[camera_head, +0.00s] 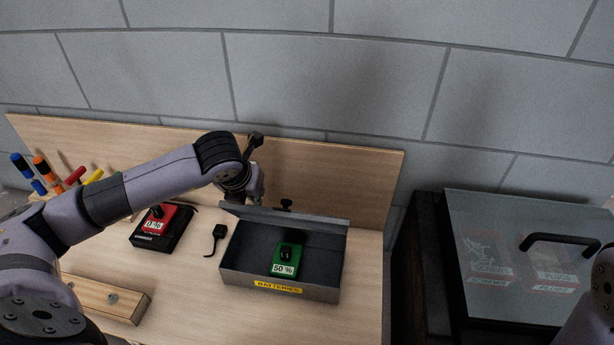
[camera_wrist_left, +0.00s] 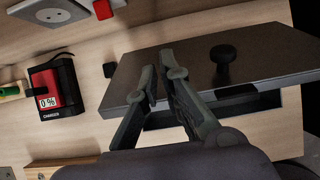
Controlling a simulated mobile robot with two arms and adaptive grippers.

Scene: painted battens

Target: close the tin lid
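The grey metal tin (camera_head: 232,274), with a yellow label on its front, stands open on the bench. Its lid (camera_head: 310,218) is raised at the back edge, and a black knob (camera_head: 285,205) shows behind it. In the left wrist view the lid (camera_wrist_left: 270,60) is a dark plate with the knob (camera_wrist_left: 222,62) on it. My left gripper (camera_head: 250,198) is at the lid's left end; in the wrist view its fingers (camera_wrist_left: 160,68) overlap the lid with a narrow gap between the tips. Contact is unclear. A green 50 % battery (camera_head: 288,258) is in the tin. My right gripper is out of view.
A red 0 % battery sits in a black charger (camera_head: 160,233) left of the tin. A black plug (camera_head: 216,236) lies between them. A wooden batten (camera_head: 105,298) is front left. A glass-lidded case (camera_head: 530,230) stands right. A wooden backboard (camera_head: 350,180) rises behind.

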